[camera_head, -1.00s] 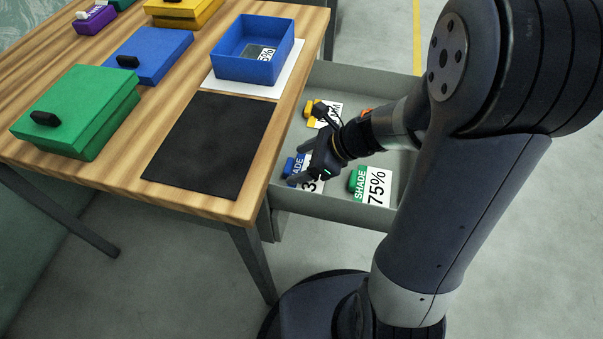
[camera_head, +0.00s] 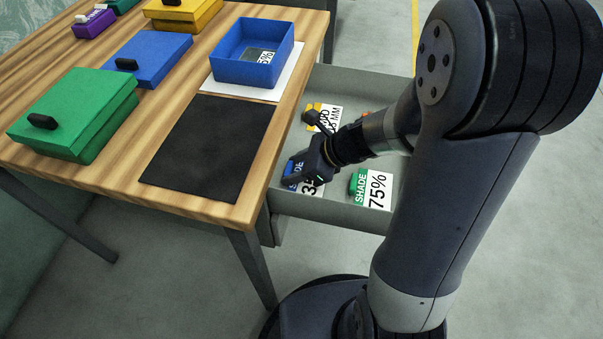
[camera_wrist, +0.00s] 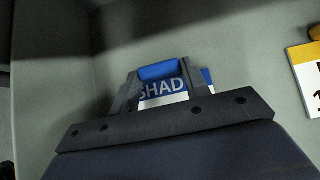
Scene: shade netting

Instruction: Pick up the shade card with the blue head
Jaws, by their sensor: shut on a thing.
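The shade card with the blue head (camera_head: 291,171) lies in the open grey drawer, near its left end in the head view. Its white part shows part of a number, and the rest is hidden by my gripper. My gripper (camera_head: 306,176) is down in the drawer at this card. In the wrist view the card's blue head (camera_wrist: 159,71) sits between the two fingers of my gripper (camera_wrist: 160,82). The fingers are shut on the head, and the letters "SHAD" show below it.
A green-headed card (camera_head: 372,187) marked 75% and a yellow-headed card (camera_head: 325,117) lie nearby in the drawer (camera_head: 340,213). On the wooden table stand an open blue box (camera_head: 276,67), a black mat (camera_head: 209,146) and a closed green box (camera_head: 75,115).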

